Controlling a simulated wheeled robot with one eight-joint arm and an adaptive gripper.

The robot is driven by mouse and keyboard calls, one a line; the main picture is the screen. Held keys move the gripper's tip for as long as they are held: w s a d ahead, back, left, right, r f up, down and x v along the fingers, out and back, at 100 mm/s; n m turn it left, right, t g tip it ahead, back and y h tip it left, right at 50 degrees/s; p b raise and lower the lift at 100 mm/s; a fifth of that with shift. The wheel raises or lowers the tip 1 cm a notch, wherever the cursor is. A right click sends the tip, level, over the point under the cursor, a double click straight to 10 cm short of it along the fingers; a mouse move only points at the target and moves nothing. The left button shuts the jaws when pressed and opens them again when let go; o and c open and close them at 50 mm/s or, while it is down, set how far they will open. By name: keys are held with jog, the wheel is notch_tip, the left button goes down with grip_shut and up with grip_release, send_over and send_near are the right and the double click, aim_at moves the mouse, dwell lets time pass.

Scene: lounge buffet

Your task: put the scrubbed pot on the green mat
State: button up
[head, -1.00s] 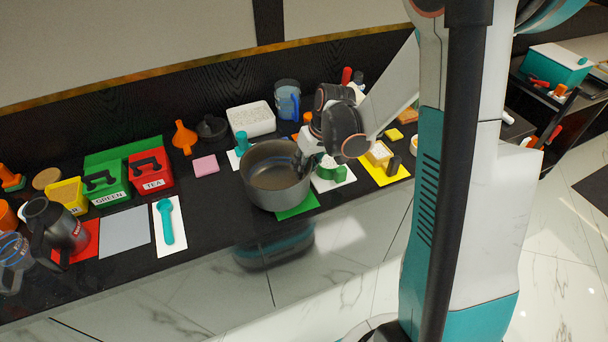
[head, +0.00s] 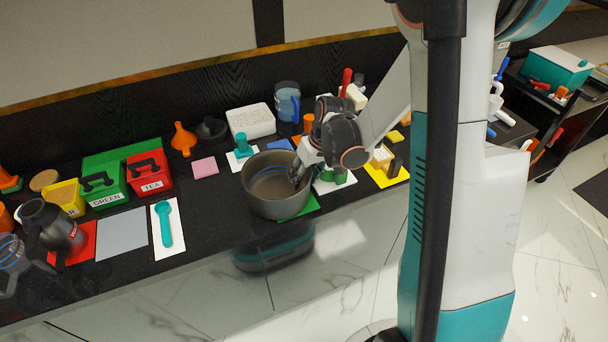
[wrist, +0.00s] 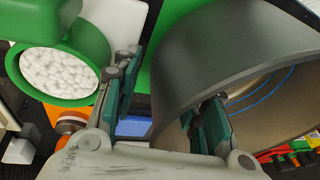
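The scrubbed pot (head: 268,206) is a wide dark grey pot with a blue line round its inside. It stands over the green mat (head: 300,208), which shows at its front right; the rest of the mat is hidden. The mat's green also shows beside the pot (wrist: 225,45) in the wrist view. My gripper (head: 297,174) is at the pot's right rim. In the wrist view my gripper (wrist: 168,90) has its fingers well apart, one inside the pot and one outside, with a gap beside the wall.
A green mug-like item (wrist: 65,50) on a white mat stands close beside my outer finger. A yellow mat (head: 388,176) with small items lies to the right. A teal brush (head: 242,147) and a white block (head: 250,121) are behind the pot.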

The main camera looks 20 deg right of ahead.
jog(key=p+v, duration=0.4)
jog(key=v, duration=0.8)
jog(key=shift+p, duration=0.3)
jog(key=shift+o, duration=0.6)
jog(key=shift+r, duration=0.1)
jog(key=o, duration=1.2)
jog(key=shift+o, duration=0.2)
jog(key=shift+r, duration=0.1)
jog(key=p+v, duration=0.6)
jog(key=v, duration=0.3)
jog(key=s+a+p, duration=0.1)
jog(key=s+a, duration=0.1)
jog(key=s, duration=0.8)
jog(key=shift+p, duration=0.4)
